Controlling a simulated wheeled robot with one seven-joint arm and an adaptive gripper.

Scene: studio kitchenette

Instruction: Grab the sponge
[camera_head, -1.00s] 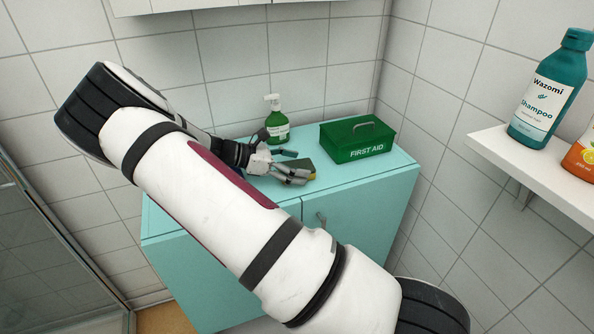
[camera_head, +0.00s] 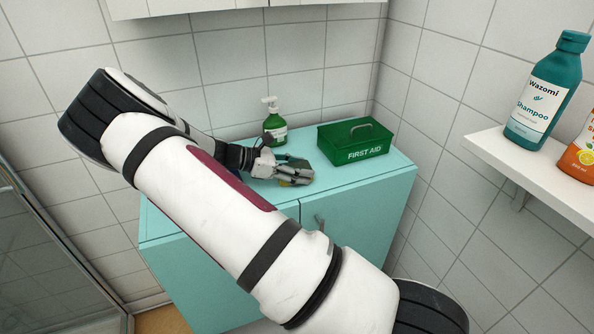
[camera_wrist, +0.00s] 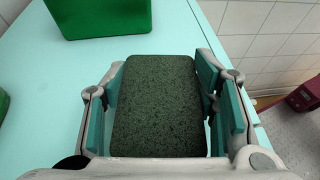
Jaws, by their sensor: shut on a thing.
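The sponge (camera_wrist: 155,105) has a dark green, speckled top and fills the middle of the wrist view. My gripper (camera_wrist: 160,95) has one finger along each side of it and is shut on it, just above or on the turquoise cabinet top; I cannot tell whether the sponge touches it. In the head view, my gripper (camera_head: 283,171) is over the cabinet top, and the sponge (camera_head: 295,183) shows only in part between the fingers, with a yellowish lower side.
A green first aid box (camera_head: 352,141) stands to the right on the turquoise cabinet (camera_head: 370,190). A green pump bottle (camera_head: 275,125) stands behind my gripper. A white shelf (camera_head: 535,172) at the right holds a shampoo bottle (camera_head: 545,95) and an orange bottle (camera_head: 582,150).

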